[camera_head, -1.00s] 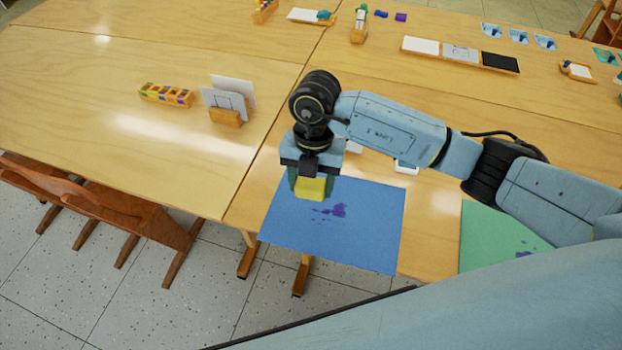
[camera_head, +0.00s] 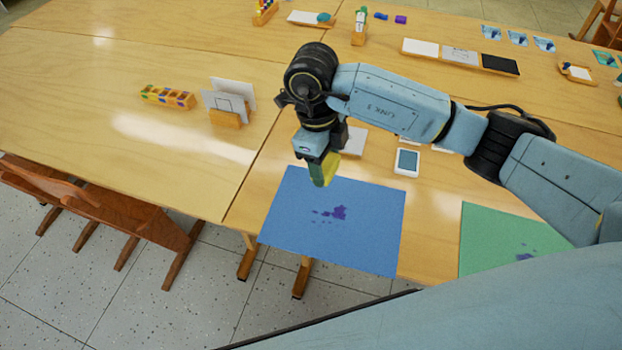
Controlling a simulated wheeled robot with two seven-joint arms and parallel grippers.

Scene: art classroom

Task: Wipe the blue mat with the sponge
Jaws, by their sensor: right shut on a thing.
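The blue mat (camera_head: 300,235) lies flat at the front edge of the table, with several purple stains (camera_head: 333,214) near its middle. My right gripper (camera_head: 319,172) is shut on the yellow sponge (camera_head: 329,169), partly hidden by the fingers. The sponge is tilted and is over the far edge of the blue mat; I cannot tell whether it touches the mat. My left gripper does not show.
A green mat (camera_head: 482,235) with purple stains lies to the right. A small white device (camera_head: 407,162) lies behind the blue mat. A card holder (camera_head: 226,117) and a paint box (camera_head: 168,96) stand at the left. A wooden chair (camera_head: 85,205) is at the front left.

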